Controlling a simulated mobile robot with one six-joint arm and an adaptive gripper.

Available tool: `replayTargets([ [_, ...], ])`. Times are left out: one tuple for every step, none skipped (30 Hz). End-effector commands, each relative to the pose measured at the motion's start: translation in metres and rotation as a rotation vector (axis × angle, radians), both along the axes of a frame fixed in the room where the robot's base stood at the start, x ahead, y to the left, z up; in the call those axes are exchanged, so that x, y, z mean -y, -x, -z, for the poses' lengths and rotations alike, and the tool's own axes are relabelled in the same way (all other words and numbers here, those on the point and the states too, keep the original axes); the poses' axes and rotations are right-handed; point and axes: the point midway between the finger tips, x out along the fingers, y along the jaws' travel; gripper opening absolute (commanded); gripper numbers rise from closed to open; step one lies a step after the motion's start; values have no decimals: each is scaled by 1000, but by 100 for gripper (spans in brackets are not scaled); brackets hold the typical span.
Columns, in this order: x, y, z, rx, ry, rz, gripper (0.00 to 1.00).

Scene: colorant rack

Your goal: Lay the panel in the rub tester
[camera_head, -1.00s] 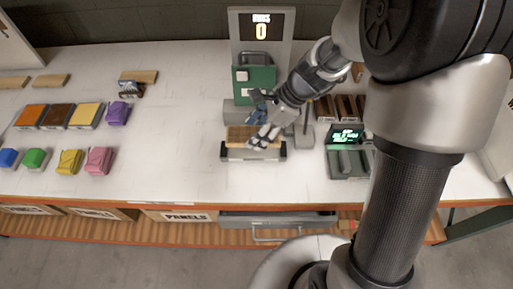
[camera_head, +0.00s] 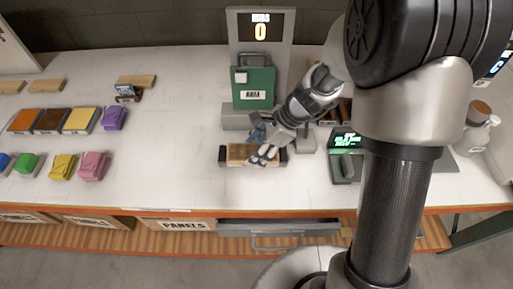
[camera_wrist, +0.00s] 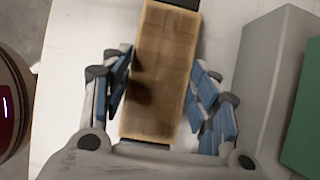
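The wooden panel (camera_head: 240,153) lies flat in the holder of the rub tester (camera_head: 254,83), between the holder's dark end blocks. The tester is a green unit with a display reading 0. My gripper (camera_head: 262,156) is low over the panel's right half. In the wrist view, the panel (camera_wrist: 160,70) runs lengthwise between the blue-padded fingers of my gripper (camera_wrist: 160,100). The fingers are spread, with gaps beside the panel near the palm. A dark end block (camera_wrist: 180,3) shows at the panel's far end.
A dark device with a green-lit screen (camera_head: 345,140) stands to the right. Colored blocks, among them a pink one (camera_head: 92,165) and a purple one (camera_head: 114,117), stand on the left of the white bench. Open bench (camera_head: 170,150) lies between them and the tester.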

Motion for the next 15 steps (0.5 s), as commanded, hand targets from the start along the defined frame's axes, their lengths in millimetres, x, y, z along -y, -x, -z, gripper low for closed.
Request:
replayTargets([
  [0, 0, 0, 0, 0, 0, 59],
  [0, 0, 0, 0, 0, 0, 61],
  [0, 0, 0, 0, 0, 0, 64],
  [0, 0, 0, 0, 0, 0, 66],
  [0, 0, 0, 0, 0, 0, 68],
  [0, 0, 0, 0, 0, 0, 70],
  [0, 0, 0, 0, 0, 0, 72],
  [0, 0, 0, 0, 0, 0, 74],
  [0, 0, 0, 0, 0, 0, 74],
  [0, 0, 0, 0, 0, 0, 74],
  [0, 0, 0, 0, 0, 0, 74],
  [0, 0, 0, 0, 0, 0, 74],
  [0, 0, 0, 0, 0, 0, 74],
  [0, 0, 0, 0, 0, 0, 74],
  [0, 0, 0, 0, 0, 0, 74],
])
